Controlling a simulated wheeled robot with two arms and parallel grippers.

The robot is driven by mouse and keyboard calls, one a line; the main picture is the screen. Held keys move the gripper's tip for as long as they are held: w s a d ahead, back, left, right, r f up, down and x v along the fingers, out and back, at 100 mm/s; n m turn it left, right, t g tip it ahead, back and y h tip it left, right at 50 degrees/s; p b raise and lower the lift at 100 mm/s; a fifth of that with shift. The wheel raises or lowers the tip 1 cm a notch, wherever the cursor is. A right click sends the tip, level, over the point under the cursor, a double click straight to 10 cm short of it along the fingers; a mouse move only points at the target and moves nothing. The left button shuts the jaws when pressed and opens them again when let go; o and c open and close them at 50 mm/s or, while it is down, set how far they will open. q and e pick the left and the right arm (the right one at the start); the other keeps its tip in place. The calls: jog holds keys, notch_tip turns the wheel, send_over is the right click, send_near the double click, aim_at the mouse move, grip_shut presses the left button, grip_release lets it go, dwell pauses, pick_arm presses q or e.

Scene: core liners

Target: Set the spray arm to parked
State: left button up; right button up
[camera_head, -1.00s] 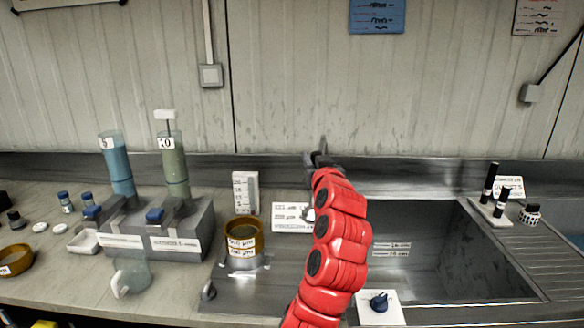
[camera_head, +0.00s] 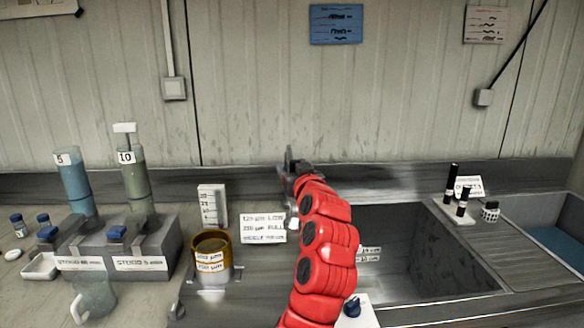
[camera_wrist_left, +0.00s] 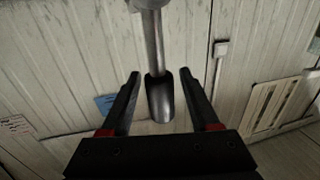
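In the left wrist view a grey metal tube with a wider, rounded lower end, seemingly the spray arm (camera_wrist_left: 160,98), hangs between the two fingers of my left gripper (camera_wrist_left: 160,74). The fingers are apart, with a visible gap on each side of the tube. In the head view my left gripper (camera_head: 293,170) is at the end of the red arm, in front of the back wall above the sink (camera_head: 430,265). It is small and dark there, and the spray arm cannot be told apart from it. My right gripper is not in view.
Left of the sink stand an amber-rimmed sieve (camera_head: 211,258), a white scale block (camera_head: 212,206) and a label card (camera_head: 263,229). Two numbered cylinders (camera_head: 76,185) stand further left. A blue knob (camera_head: 351,307) sits at the sink's front. Black markers (camera_head: 451,182) stand to the right.

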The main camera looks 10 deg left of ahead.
pick_arm(q)
jog(key=shift+s+d, duration=0.25)
jog(key=shift+s, duration=0.25)
jog(key=b+v, duration=0.2)
jog(key=v, duration=1.4)
jog(key=shift+b, duration=0.4)
jog(key=shift+s+d, duration=0.1)
